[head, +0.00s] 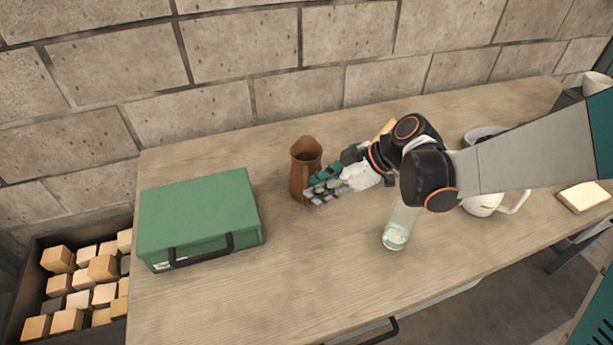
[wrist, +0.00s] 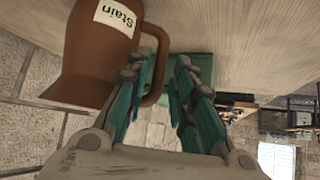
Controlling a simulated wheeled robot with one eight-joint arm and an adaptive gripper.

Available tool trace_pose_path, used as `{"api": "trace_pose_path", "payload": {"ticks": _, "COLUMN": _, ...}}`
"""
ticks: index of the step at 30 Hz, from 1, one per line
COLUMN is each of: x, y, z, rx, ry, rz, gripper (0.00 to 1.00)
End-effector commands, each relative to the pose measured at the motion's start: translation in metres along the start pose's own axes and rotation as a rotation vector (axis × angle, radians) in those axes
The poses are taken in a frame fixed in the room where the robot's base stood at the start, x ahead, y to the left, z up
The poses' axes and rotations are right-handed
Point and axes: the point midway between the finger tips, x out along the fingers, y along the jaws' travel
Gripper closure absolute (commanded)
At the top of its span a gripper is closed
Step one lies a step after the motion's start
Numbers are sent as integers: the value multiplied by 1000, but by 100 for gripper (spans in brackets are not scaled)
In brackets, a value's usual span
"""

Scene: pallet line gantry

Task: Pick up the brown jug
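The brown jug (head: 304,160) stands upright on the wooden table near the wall, right of the green case. In the wrist view the jug (wrist: 92,60) fills the upper left, with a white "Stain" label and its handle toward my fingers. My gripper (head: 321,188) is at the jug's right front side in the head view. In the wrist view my gripper (wrist: 160,68) is open, with the jug's handle at the gap between the teal fingers. The left finger overlaps the handle; I cannot tell whether they touch. Part of the jug's lower side is hidden by the fingers.
The green case (head: 200,213) lies on the table (head: 290,285) left of the jug. A clear glass (head: 397,235) and a white pitcher (head: 482,206) stand under my arm. A bin of wooden blocks (head: 82,283) is at lower left. The front middle of the table is clear.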

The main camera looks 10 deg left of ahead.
Motion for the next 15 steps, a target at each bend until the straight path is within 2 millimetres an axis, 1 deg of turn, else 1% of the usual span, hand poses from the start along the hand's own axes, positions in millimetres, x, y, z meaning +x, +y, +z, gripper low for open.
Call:
{"api": "trace_pose_path", "payload": {"ticks": 4, "x": 15, "y": -1, "z": 1, "rx": -2, "ry": 0, "rz": -2, "gripper": 77}}
{"api": "trace_pose_path", "payload": {"ticks": 10, "x": 44, "y": -1, "z": 0, "rx": -2, "ry": -1, "rz": -2, "gripper": 77}}
{"api": "trace_pose_path", "payload": {"ticks": 12, "x": 50, "y": -1, "z": -1, "rx": -2, "ry": -1, "rz": -1, "gripper": 77}}
{"api": "trace_pose_path", "payload": {"ticks": 15, "x": 50, "y": -1, "z": -1, "rx": 0, "ry": -1, "rz": 0, "gripper": 77}}
